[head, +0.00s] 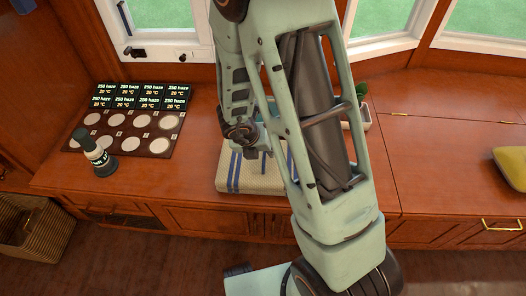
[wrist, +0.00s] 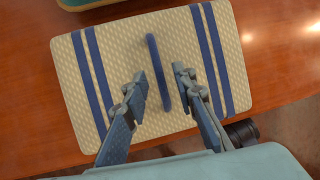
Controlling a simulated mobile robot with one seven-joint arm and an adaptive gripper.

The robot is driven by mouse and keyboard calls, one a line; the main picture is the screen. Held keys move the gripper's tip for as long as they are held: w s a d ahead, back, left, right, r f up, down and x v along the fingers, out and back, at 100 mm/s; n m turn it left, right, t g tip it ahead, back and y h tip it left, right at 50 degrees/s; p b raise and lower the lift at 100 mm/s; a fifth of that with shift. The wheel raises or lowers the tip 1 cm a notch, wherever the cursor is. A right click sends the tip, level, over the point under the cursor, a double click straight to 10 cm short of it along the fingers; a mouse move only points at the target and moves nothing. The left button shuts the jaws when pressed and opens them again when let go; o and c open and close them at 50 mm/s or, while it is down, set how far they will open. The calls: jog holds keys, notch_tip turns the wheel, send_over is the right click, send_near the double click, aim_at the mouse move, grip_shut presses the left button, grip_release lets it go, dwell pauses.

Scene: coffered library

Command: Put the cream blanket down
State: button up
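The cream blanket (head: 231,181) is a flat folded block with a woven texture and dark blue stripes near both ends. It lies on the wooden counter (head: 195,150) close to the front edge, partly hidden by my arm. In the wrist view the blanket (wrist: 130,40) has an upright blue strap (wrist: 158,72) across its middle. My gripper (wrist: 162,80) is open, with one finger on each side of the strap and gaps showing between. It also shows in the head view (head: 258,158), over the blanket.
A planter (head: 364,112) stands behind my arm. A yellow cushion (head: 511,165) lies far right. A wicker basket (head: 32,228) stands on the floor.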

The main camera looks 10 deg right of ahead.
jog(key=p+v, duration=0.5)
jog(key=v, duration=0.6)
